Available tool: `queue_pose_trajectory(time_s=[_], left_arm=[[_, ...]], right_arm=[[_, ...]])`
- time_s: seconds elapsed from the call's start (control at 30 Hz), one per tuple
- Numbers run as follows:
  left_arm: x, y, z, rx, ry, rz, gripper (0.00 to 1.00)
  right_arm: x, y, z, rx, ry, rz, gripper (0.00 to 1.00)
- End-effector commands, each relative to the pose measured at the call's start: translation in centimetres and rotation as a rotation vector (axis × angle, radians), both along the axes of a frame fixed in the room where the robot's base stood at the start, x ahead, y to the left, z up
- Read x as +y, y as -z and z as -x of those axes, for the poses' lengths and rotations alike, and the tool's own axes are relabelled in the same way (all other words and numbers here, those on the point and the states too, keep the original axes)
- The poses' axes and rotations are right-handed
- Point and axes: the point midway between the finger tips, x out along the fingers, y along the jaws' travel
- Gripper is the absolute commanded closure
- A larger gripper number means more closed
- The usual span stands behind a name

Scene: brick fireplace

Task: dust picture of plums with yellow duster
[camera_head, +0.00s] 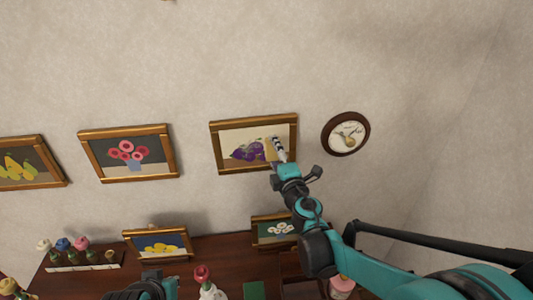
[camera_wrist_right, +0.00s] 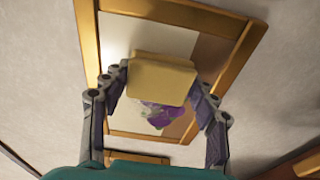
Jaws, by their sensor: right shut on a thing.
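The picture of plums (camera_head: 247,150) hangs on the wall in a gold wooden frame, just right of the middle in the head view. Its frame also shows in the right wrist view (camera_wrist_right: 88,35), with part of the purple plums (camera_wrist_right: 160,116). My right gripper (camera_head: 279,150) is in front of the picture's lower right part. It is shut on the yellow duster (camera_wrist_right: 161,78), a pale yellow block that hides part of the picture. I cannot tell whether the duster touches it. My left gripper (camera_head: 146,289) shows only partly at the bottom edge, and its jaws are unclear.
Below, the dark wooden mantel (camera_head: 215,245) bears a lemon picture (camera_head: 160,245), a white-flower picture (camera_head: 278,229), a flower rack (camera_head: 82,262) and vases.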

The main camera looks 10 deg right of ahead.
Motion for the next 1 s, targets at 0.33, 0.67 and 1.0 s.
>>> queue_pose_trajectory(time_s=[0.33,0.67,1.0], left_arm=[[0.0,0.1,0.0,0.000,0.000,0.000,1.00],[0.0,0.3,0.0,0.000,0.000,0.000,1.00],[0.0,0.4,0.0,0.000,0.000,0.000,1.00]], right_arm=[[-0.4,0.0,0.1,0.000,0.000,0.000,0.72],[2.6,0.0,0.0,0.000,-0.002,-0.001,0.72],[4.2,0.0,-0.1,0.000,-0.003,-0.001,0.72]])
